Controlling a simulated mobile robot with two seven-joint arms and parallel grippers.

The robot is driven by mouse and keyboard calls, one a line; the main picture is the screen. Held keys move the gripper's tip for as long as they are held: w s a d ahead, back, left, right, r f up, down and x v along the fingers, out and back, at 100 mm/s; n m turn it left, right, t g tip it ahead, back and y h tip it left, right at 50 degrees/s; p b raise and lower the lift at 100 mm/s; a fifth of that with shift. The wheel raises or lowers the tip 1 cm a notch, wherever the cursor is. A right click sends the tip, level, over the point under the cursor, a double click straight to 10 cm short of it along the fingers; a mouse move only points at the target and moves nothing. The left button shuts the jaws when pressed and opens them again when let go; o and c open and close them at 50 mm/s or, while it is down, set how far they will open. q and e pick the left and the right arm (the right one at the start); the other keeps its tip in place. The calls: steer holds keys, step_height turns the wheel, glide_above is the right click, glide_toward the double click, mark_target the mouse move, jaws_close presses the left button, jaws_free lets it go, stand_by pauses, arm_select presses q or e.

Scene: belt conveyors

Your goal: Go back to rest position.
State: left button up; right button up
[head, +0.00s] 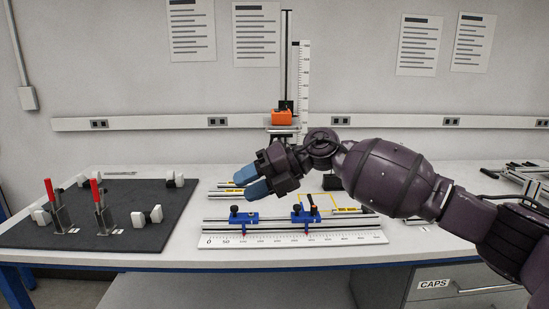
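My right arm comes in from the right and reaches across the bench. Its gripper (249,183) has blue fingers and points left, above the middle of the bench. The two fingers look apart, with a narrow gap and nothing seen between them. Below the fingers, in the picture, is a rail with two blue clamps (244,218) (305,215) behind a white ruler (293,239). I cannot tell the gripper's exact height over the bench. My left gripper is out of view.
A dark mat (98,247) at left carries red-handled toggle clamps (102,208) and several black-and-white blocks. A vertical scale (301,85) with an orange block (282,118) stands behind the gripper. Metal parts (524,176) lie at far right. A drawer (465,284) labelled CAPS is below.

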steer(key=s+d+f+m+t+h, duration=0.3)
steer(key=d+f+m+t, duration=0.65)
steer(key=m, duration=0.65)
steer(key=s+d+f+m+t+h, duration=0.3)
steer(key=d+f+m+t, duration=0.6)
steer(key=m, duration=0.7)
steer(key=s+d+f+m+g+h, duration=0.2)
steer(key=s+d+f, duration=0.2)
steer(key=s+f, duration=0.3)
steer(key=s+d+f+m+g+h, duration=0.2)
steer(key=s+d+f, duration=0.3)
steer(key=s+f, duration=0.3)
steer(key=s+d+f+m+g+h+p, duration=0.1)
steer(key=s+d+f, duration=0.4)
steer(key=s, duration=0.9)
step_height(320, 180, down, 4)
steer(key=m+g+h, duration=0.1)
steer(key=m+h, duration=0.1)
steer(key=shift+r+m, duration=0.25)
steer(key=shift+m, duration=0.05)
